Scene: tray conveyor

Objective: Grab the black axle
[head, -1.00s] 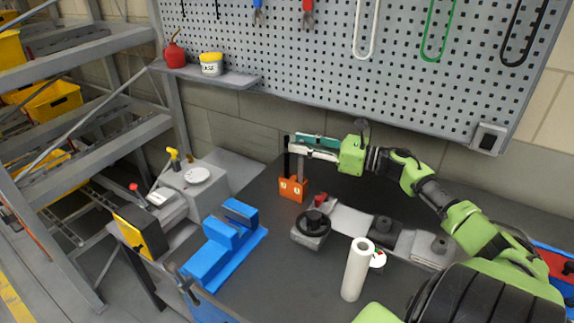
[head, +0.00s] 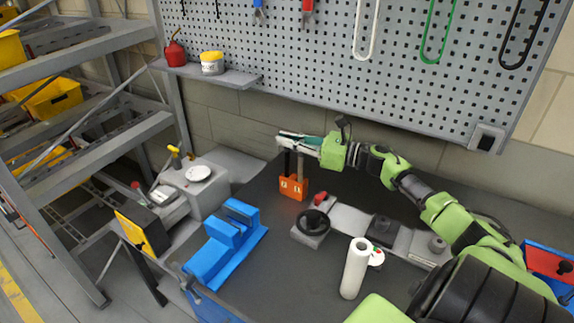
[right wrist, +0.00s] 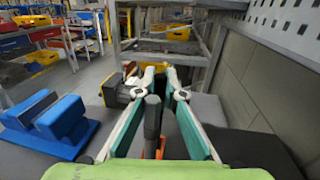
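The black axle (head: 287,164) stands upright in an orange holder (head: 294,187) at the back of the dark workbench, beside a grey rod (head: 299,166). My right gripper (head: 283,139) is level with the tops of the two rods and hides their upper ends in the head view. In the right wrist view its two long fingers (right wrist: 160,75) are apart, with a dark upright rod (right wrist: 152,118) in the gap between them. I cannot tell whether either finger touches it. The orange holder is mostly hidden there. My left gripper is not in view.
A blue vise-like block (head: 225,245) is at the bench's left. A handwheel unit (head: 312,222) and a white roll (head: 356,268) stand nearer me. The pegboard wall (head: 400,60) rises close behind the gripper. A small shelf (head: 215,77) holds a red oil can and a tub.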

